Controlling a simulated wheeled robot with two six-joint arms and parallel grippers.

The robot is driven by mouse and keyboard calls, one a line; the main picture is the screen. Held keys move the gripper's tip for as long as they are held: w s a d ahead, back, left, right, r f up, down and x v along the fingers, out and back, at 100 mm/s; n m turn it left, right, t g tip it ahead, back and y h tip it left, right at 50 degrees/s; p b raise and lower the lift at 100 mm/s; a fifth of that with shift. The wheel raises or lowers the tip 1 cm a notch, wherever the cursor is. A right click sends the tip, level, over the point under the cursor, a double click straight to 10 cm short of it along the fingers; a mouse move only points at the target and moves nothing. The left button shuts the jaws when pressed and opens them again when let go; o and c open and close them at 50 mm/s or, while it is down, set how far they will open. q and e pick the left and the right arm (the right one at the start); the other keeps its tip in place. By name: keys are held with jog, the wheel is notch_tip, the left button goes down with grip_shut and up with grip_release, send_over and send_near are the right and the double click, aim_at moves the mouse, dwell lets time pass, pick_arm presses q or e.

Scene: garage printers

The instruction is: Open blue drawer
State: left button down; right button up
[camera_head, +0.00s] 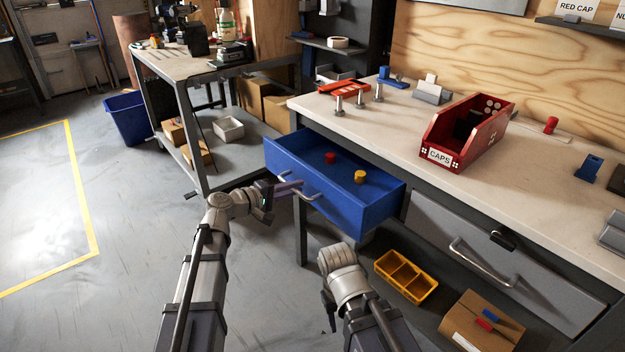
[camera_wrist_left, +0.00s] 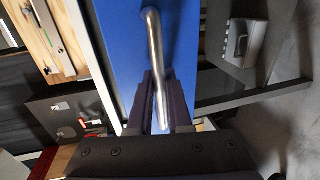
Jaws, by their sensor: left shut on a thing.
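The blue drawer (camera_head: 345,205) is pulled out from under the workbench, with its inside showing in the head view. A red cap (camera_head: 330,157) and a yellow cap (camera_head: 360,176) lie in it. Its metal handle (camera_head: 308,192) is on the front face. My left gripper (camera_head: 290,187) is shut on this handle. In the left wrist view the handle (camera_wrist_left: 153,45) runs down between the dark fingers, in front of the blue drawer face (camera_wrist_left: 182,25). My right arm shows low in the middle of the head view, but its gripper fingers are not visible.
A red bin labelled CAPS (camera_head: 440,156) stands on the workbench top (camera_head: 390,128). A grey drawer (camera_head: 440,235) is shut to the right of the blue one. A yellow tray (camera_head: 406,277) and a cardboard box (camera_head: 482,325) are below. Open floor (camera_head: 130,240) lies to the left.

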pick_arm(q)
jog(key=f+v, duration=0.2)
jog(key=v, duration=0.7)
jog(key=shift+s+a, duration=0.2)
jog(key=shift+a, duration=0.1)
jog(key=c, duration=0.9)
grip_release()
jog(key=shift+o, duration=0.2)
jog(key=p+v, duration=0.1)
jog(key=v, duration=0.6)
jog(key=shift+s+a, duration=0.25)
jog(key=shift+a, duration=0.1)
jog(key=shift+r, duration=0.1)
